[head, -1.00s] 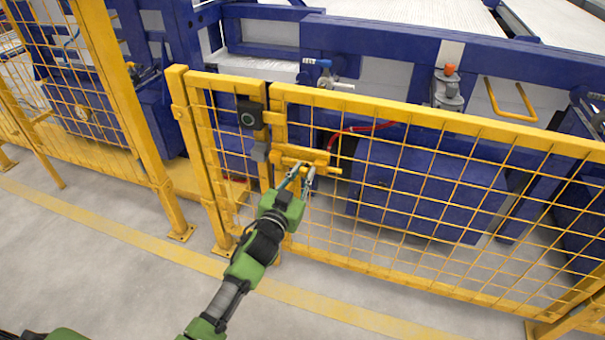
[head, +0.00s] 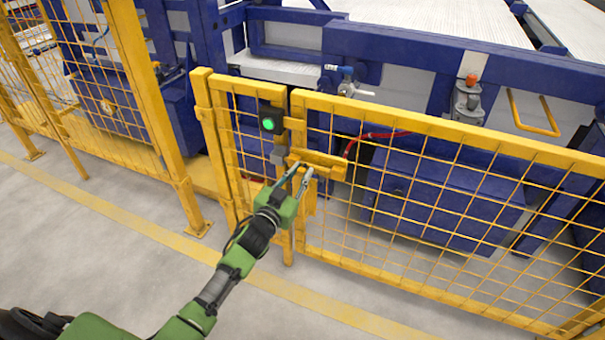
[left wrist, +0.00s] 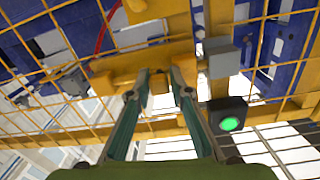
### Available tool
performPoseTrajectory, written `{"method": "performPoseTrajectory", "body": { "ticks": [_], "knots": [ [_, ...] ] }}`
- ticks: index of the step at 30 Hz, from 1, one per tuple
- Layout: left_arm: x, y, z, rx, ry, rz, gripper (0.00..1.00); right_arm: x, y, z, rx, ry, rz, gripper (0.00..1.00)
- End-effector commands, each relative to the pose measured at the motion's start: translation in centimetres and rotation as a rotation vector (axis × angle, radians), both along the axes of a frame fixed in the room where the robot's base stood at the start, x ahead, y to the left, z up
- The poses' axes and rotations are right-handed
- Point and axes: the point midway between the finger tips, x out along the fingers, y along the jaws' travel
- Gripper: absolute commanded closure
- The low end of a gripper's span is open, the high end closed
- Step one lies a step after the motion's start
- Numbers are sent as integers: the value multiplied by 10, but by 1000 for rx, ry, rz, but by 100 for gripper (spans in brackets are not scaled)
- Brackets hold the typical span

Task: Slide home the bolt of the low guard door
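The low guard door (head: 420,124) is a yellow mesh panel, standing in line with its post (head: 216,150). The yellow bolt (head: 325,162) lies level near the door's left edge, by a grey block (head: 279,154). In the left wrist view, the bolt's yellow housing (left wrist: 112,77) crosses behind the fingertips. My left gripper (head: 304,172) is at the bolt; its fingers (left wrist: 160,84) are partly apart, with a gap between the tips. A switch box (head: 269,124) above the bolt shows a green light. My right gripper is not in view.
A taller yellow mesh fence (head: 150,105) stands to the left. Blue machinery (head: 440,190) with a red hose (head: 375,135) is behind the door. The grey floor (head: 110,260) in front is clear, with a yellow line.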

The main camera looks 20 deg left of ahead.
Motion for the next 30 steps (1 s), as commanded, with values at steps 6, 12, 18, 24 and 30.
{"method": "performPoseTrajectory", "body": {
  "ticks": [6,12,18,24,30],
  "knots": [
    [0,3,0,2,1,5,74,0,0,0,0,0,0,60],
    [-8,3,-1,2,2,4,74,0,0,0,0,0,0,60],
    [-43,5,-2,2,3,4,74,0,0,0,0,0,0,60],
    [-85,8,-1,2,2,4,74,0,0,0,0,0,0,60],
    [-112,10,0,1,1,4,74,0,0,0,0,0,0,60]
  ]
}}
